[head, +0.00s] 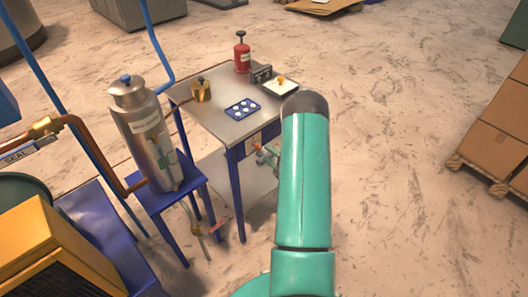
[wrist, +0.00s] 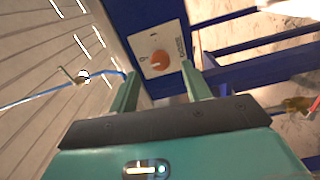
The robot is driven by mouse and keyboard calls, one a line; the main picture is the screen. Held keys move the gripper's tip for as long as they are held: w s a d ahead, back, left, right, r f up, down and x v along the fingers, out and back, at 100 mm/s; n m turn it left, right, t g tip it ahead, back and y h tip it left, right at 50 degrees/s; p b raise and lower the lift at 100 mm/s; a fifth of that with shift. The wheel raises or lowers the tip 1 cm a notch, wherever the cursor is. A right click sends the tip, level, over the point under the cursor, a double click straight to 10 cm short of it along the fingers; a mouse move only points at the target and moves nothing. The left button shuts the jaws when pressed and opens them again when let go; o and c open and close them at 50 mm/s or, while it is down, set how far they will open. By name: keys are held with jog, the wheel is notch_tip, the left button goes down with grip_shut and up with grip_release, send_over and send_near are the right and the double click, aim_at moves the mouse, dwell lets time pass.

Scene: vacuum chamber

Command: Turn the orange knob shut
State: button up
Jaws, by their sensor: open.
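The orange knob (wrist: 160,60) is round and sits on a pale square plate (wrist: 150,42) with small dark markings. The plate is fixed to a dark blue upright panel. My gripper (wrist: 160,72) is open in the wrist view, with one green finger on each side of the knob's lower part in the picture. The knob appears beyond the fingertips, and I cannot tell whether they touch it. In the head view, a small orange spot (head: 257,148), likely the knob, shows below the table's front edge. My arm partly hides that area.
The metal-topped blue table (head: 215,121) bears a red bottle (head: 242,53), a brass piece (head: 201,90) and a blue holed tray (head: 243,107). A silver flask (head: 143,130) stands to its left. Blue table legs and rails surround the knob. Open floor lies right, before cardboard boxes (head: 500,120).

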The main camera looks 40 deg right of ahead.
jog(key=s, duration=0.9)
jog(key=shift+s, duration=0.35)
jog(key=w+r+m+g+h, duration=0.3)
jog(key=w+r, duration=0.8)
jog(key=w+a+r+m+g+h, duration=0.15)
jog(key=a+r+m+g, duration=0.25)
jog(key=a+r+m, duration=0.75)
jog(key=s+a+r+m+g+y, duration=0.1)
jog(key=s+a+r, duration=0.4)
jog(key=s+a, duration=0.6)
jog(key=s+a+r+m+g+y, duration=0.1)
jog(key=s+a+r+g+y, duration=0.2)
jog(key=s+a+r, duration=0.3)
jog(key=s+a+g, duration=0.1)
jog(key=s+a, duration=0.4)
jog(key=a, duration=0.3)
jog(key=shift+a+m, duration=0.35)
